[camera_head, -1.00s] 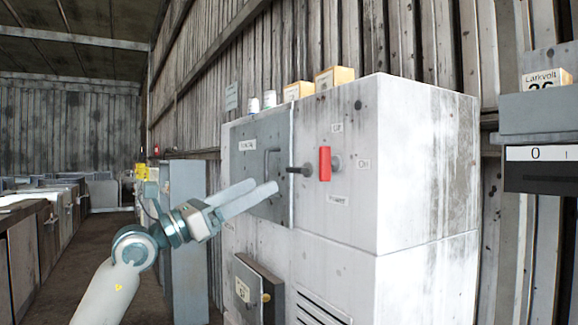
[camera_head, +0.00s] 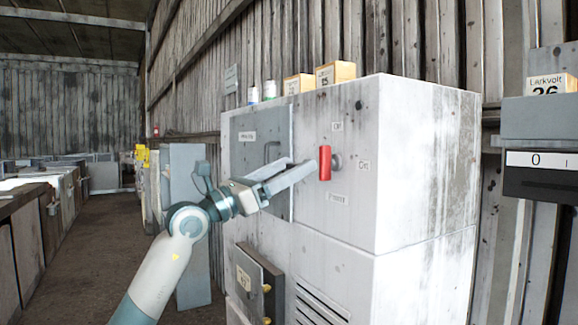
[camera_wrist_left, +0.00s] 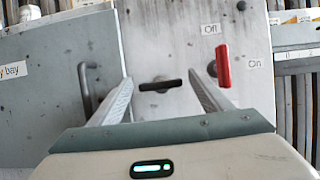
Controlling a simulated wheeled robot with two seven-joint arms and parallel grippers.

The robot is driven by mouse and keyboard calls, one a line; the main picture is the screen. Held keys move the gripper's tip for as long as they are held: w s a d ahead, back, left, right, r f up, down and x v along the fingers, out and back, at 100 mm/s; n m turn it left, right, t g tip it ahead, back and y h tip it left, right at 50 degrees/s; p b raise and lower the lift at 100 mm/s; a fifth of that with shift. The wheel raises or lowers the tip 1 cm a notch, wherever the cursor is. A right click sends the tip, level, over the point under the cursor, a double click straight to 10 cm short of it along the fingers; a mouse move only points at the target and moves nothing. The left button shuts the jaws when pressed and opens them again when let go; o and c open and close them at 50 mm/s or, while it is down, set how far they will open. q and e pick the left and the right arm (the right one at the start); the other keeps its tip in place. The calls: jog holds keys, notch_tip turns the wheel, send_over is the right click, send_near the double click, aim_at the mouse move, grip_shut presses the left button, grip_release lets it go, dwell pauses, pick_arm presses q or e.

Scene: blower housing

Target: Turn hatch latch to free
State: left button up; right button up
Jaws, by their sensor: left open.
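The hatch latch (camera_wrist_left: 160,86) is a short dark bar, roughly horizontal, on the white housing just right of the grey hatch (camera_wrist_left: 60,70) in the left wrist view. In the head view the fingers cover the latch. The grey hatch (camera_head: 255,140) with its bar handle is closed on the housing front. My left gripper (camera_head: 301,164) is open in front of the latch. In the left wrist view its two fingers (camera_wrist_left: 159,80) lie either side of the latch, with a gap to each. Contact with it cannot be told. My right gripper is out of view.
A red switch lever (camera_head: 324,163) stands upright right of the fingers, close to the right fingertip, with Off and On labels. A lower dark panel (camera_head: 260,285) with yellow knobs projects below. Small boxes (camera_head: 335,73) sit on the housing top (camera_head: 400,88).

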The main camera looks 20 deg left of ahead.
pick_arm(q)
jog(key=c, duration=1)
jog(key=shift+c, duration=0.2)
